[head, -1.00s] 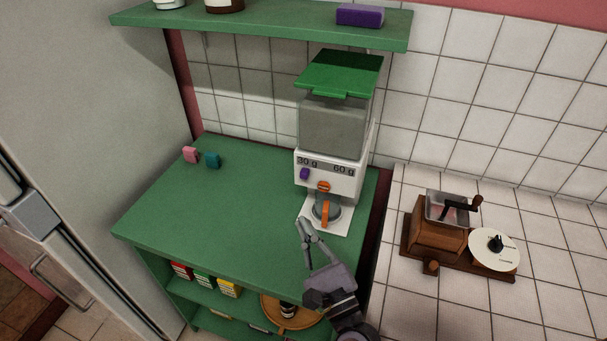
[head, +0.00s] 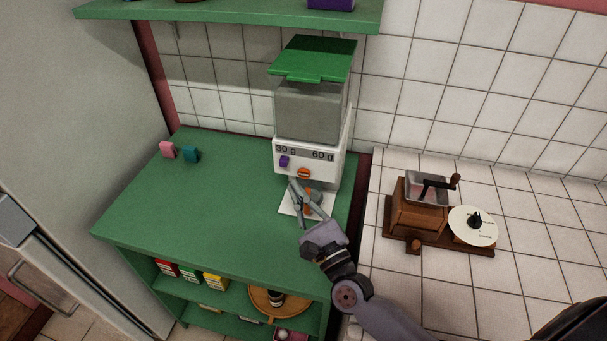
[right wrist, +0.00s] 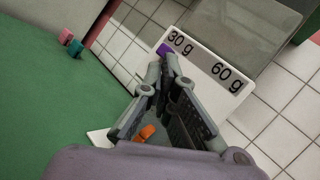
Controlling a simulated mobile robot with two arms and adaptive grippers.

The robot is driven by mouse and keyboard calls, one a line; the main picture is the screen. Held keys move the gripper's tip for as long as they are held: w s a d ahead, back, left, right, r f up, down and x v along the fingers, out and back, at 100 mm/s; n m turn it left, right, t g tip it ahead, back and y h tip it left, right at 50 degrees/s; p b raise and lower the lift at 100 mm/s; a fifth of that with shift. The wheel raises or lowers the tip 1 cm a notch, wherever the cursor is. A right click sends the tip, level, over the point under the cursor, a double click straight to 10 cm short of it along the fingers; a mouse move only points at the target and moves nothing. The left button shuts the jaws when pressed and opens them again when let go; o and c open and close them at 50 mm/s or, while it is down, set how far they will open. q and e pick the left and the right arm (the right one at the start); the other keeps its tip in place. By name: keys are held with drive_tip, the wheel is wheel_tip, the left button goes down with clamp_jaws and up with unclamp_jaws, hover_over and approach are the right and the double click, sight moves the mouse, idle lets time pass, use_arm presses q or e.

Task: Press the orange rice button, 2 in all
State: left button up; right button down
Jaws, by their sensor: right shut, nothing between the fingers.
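The white rice dispenser (head: 310,150) with a green lid stands at the back right of the green counter. Its front carries "30 g" and "60 g" labels, a purple button (head: 284,161) and, lower right, the orange button (head: 304,173). A grey cup with an orange handle (head: 309,195) sits on its base, partly hidden by my right gripper (head: 294,187). That gripper is shut and empty, its tips just below and left of the orange button in the head view; contact is unclear. In the right wrist view the fingertips (right wrist: 163,64) lie just below the purple button (right wrist: 163,49). My left gripper is out of view.
Pink (head: 168,149) and teal (head: 191,155) blocks stand at the counter's back left. A green shelf (head: 230,12) hangs above. A wooden grinder (head: 418,216) stands on the tiled counter to the right. The green counter's middle is clear.

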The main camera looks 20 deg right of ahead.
sight(304, 174)
drive_tip(key=shift+w+d, duration=0.6)
drive_tip(key=shift+w, duration=0.3)
idle(0.7)
drive_tip(key=shift+w+d, duration=0.1)
drive_tip(key=shift+w, duration=0.05)
drive_tip(key=shift+w+d+b, duration=0.15)
drive_tip(key=shift+w+b, duration=0.05)
drive_tip(key=shift+b, duration=0.1)
drive_tip(key=shift+w+d, duration=0.2)
drive_tip(key=shift+w, duration=0.1)
idle(0.6)
drive_tip(key=shift+s+a, duration=0.1)
drive_tip(key=shift+s, duration=0.05)
idle(0.3)
drive_tip(key=shift+s+a, duration=0.35)
drive_tip(key=shift+s, duration=0.2)
